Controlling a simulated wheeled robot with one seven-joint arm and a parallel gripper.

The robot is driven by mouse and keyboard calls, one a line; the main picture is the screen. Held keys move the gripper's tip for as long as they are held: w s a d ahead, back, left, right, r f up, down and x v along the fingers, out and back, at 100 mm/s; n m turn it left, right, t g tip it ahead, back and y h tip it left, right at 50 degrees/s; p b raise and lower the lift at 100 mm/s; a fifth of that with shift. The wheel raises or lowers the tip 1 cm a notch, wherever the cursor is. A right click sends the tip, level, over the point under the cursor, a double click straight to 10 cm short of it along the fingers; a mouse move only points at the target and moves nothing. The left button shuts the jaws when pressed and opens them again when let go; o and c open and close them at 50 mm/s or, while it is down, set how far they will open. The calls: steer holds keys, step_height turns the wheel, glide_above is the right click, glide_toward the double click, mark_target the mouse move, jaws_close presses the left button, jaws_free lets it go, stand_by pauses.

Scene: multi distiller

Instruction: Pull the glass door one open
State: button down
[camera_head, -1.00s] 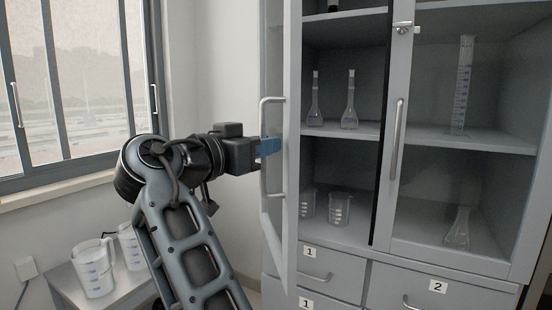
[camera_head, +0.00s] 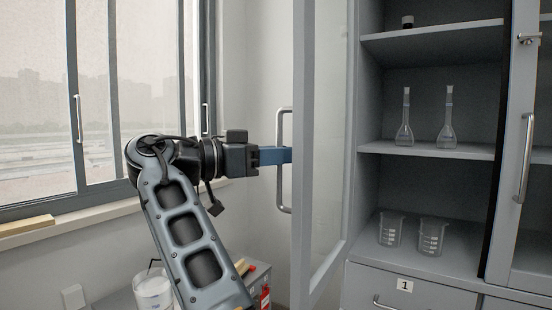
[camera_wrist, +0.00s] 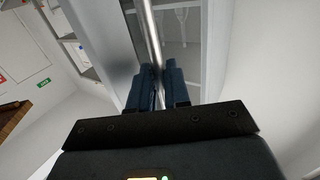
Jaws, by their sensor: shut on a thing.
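Glass door one (camera_head: 320,150) stands swung well out from the left bay of the grey cabinet, seen nearly edge-on in the head view. Its silver bar handle (camera_head: 280,190) is on the door's outer face, toward the left. My gripper (camera_head: 285,155) reaches the handle from the left with its blue fingers. In the wrist view, the fingers (camera_wrist: 160,85) are shut on the upright handle bar (camera_wrist: 150,40). The exact finger contact is partly hidden behind the handle and the fingers.
Volumetric flasks (camera_head: 447,120) and beakers (camera_head: 433,236) stand on the open bay's shelves. A second door handle (camera_head: 525,155) is at the right. Drawers, one labelled 1 (camera_head: 405,286), lie below. A window (camera_head: 90,100) and a low side table with a jug (camera_head: 153,290) are at the left.

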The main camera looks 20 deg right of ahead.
steer(key=shift+w+d+g, duration=0.15)
steer(key=shift+w+g, duration=0.25)
steer(key=c, duration=1.3)
jaws_free()
steer(key=shift+d, duration=0.2)
steer(key=shift+a, duration=0.35)
steer(key=shift+s+a, duration=0.25)
steer(key=shift+a, duration=1.65)
steer(key=shift+s+a, duration=0.2)
steer(key=shift+a, duration=1.65)
